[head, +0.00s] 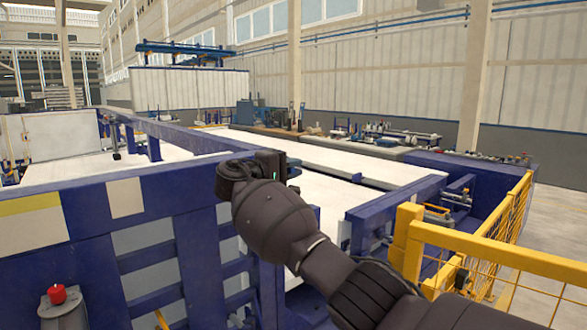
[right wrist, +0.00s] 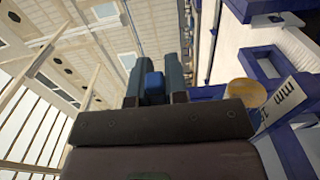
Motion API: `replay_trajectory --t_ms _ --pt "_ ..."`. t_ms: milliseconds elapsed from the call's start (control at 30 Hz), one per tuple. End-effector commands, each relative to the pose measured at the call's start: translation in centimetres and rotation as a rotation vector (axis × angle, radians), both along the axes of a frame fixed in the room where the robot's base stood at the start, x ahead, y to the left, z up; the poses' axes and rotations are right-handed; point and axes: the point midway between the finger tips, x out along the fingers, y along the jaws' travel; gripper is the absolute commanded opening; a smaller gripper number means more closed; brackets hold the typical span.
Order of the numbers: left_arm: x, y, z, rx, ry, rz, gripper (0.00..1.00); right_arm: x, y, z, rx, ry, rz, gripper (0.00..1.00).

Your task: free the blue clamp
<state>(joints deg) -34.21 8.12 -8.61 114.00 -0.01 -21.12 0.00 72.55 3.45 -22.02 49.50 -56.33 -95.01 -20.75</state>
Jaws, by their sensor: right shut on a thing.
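My right arm reaches in from the lower right of the head view, and its dark gripper (head: 262,163) is over the blue frame, beside the white bed. In the right wrist view the two fingers of the gripper (right wrist: 154,76) stand on either side of a small blue block, the blue clamp (right wrist: 154,86). The gripper is shut on it. In the head view the clamp is hidden by the gripper and wrist. I cannot tell whether the clamp still touches the frame. My left gripper is in neither view.
The blue frame (head: 150,208) runs across the front left. A yellow mesh fence (head: 505,235) stands at the right, close to my right arm. A red knob (head: 57,293) is at the lower left. Long white beds (head: 320,158) stretch behind, with a cluttered bench (head: 385,135) beyond.

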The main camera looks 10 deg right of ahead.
Motion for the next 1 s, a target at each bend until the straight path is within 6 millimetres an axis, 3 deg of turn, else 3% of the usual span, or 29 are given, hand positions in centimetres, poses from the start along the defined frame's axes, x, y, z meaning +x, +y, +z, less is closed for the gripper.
replay_trajectory --t_ms 500,533,700,1000 --pt "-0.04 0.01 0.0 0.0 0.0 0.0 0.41 -0.11 0.06 -0.07 0.001 0.002 -0.02 0.0" --pt "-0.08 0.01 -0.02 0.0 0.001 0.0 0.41 -0.1 0.05 -0.07 0.001 0.002 -0.02 0.17" --pt "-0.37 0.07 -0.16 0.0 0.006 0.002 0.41 -0.09 0.06 -0.05 0.0 0.001 -0.019 0.39" --pt "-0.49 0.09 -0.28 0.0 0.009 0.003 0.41 -0.18 0.29 -0.02 0.001 0.001 -0.017 0.39"
